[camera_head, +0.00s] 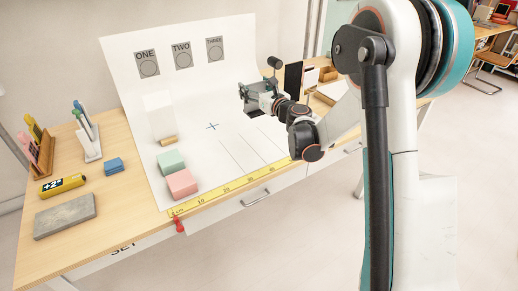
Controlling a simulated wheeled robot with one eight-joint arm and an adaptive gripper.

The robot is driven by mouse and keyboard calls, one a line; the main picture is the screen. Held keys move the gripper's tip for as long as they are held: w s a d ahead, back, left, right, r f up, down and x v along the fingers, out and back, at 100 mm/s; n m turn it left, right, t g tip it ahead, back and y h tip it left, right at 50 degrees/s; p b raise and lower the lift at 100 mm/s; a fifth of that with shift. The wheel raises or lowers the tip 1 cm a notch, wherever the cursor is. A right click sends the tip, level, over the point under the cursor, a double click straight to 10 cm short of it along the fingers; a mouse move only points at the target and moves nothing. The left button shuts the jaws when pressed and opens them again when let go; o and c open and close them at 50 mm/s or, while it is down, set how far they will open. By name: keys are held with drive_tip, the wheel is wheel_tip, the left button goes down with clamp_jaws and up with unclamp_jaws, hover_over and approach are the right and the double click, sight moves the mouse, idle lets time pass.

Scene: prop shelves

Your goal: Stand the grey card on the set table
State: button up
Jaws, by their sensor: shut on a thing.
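The set table (128,205) is the light wooden table lettered SET on its front edge. A white sheet (205,105) covers its middle and curves up at the back. My gripper (256,104) is above the right part of the sheet, beyond the blue cross mark (212,127). It is shut on a small dark grey flat piece that looks like the grey card (254,112). Most of that piece is hidden by the fingers, and its tilt is hard to tell. It appears clear of the sheet.
A white card (160,112) stands on the sheet by a small wooden block (168,141). Green (171,161) and pink (182,184) blocks lie in front. A yellow ruler (225,187) lines the front edge. A black panel (293,78) stands behind my gripper. The sheet's middle is clear.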

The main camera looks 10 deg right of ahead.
wheel_tip(320, 180, down, 20)
drive_tip(key=b, duration=0.7)
drive_tip(key=shift+r, duration=0.25)
drive_tip(key=shift+w+f, duration=0.1)
drive_tip(key=shift+f, duration=0.05)
drive_tip(key=o, duration=1.4)
